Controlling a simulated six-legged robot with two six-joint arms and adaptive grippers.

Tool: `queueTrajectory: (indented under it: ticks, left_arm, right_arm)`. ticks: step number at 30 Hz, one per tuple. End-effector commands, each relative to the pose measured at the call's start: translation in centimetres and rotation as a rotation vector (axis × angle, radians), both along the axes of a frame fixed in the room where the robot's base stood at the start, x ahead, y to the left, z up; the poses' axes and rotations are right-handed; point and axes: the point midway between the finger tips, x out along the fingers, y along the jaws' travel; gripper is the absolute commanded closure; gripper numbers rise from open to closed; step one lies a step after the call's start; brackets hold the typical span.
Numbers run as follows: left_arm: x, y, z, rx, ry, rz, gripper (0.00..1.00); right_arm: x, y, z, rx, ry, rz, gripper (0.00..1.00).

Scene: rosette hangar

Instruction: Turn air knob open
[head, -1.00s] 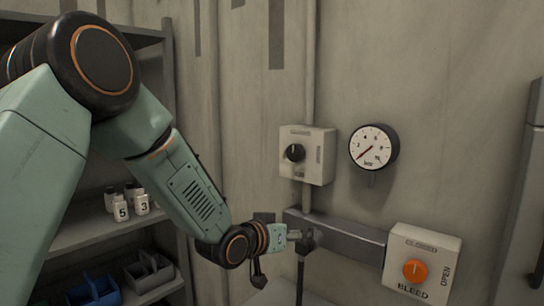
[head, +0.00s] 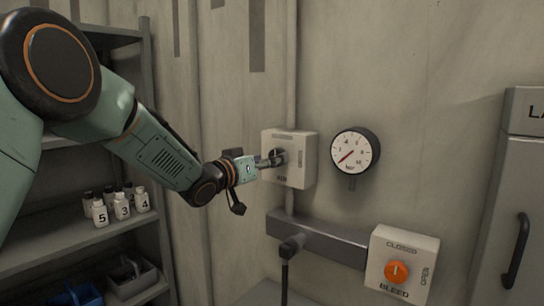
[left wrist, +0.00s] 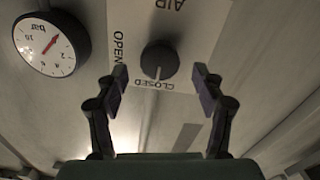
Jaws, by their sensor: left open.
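The air knob (left wrist: 160,61) is a round black knob on a light panel, the air box (head: 302,160), fixed to the wall. In the left wrist view the panel reads AIR, OPEN and CLOSED, upside down, and the knob's white mark points at CLOSED. My left gripper (left wrist: 156,88) is open, its two fingers on either side of the knob in that view, with a gap to it on both sides. In the head view the left gripper (head: 276,159) is in front of the box and partly hides the knob. My right gripper is in no view.
A round bar gauge (head: 355,151) hangs right of the air box. Below is a grey rail (head: 325,239) and a BLEED box (head: 402,262) with an orange knob. A shelf (head: 60,243) with numbered bottles stands left, a locker (head: 517,210) right.

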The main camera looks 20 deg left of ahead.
Motion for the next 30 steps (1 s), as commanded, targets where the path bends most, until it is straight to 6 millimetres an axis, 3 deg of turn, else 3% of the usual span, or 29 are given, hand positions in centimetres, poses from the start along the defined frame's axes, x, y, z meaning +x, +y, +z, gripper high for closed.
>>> queueTrajectory:
  ticks: [7, 19, 30]
  left_arm:
    - [2.3, -0.7, 0.0, 0.001, 0.001, 0.002, 0.31]
    - [2.7, -0.7, 0.0, -0.001, 0.001, 0.004, 0.31]
    - [2.7, -0.7, 0.0, -0.001, 0.000, 0.004, 0.63]
  right_arm:
    - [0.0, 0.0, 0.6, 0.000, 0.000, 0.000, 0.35]
    - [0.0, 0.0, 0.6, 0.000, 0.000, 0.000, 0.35]
    - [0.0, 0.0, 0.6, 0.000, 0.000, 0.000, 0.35]
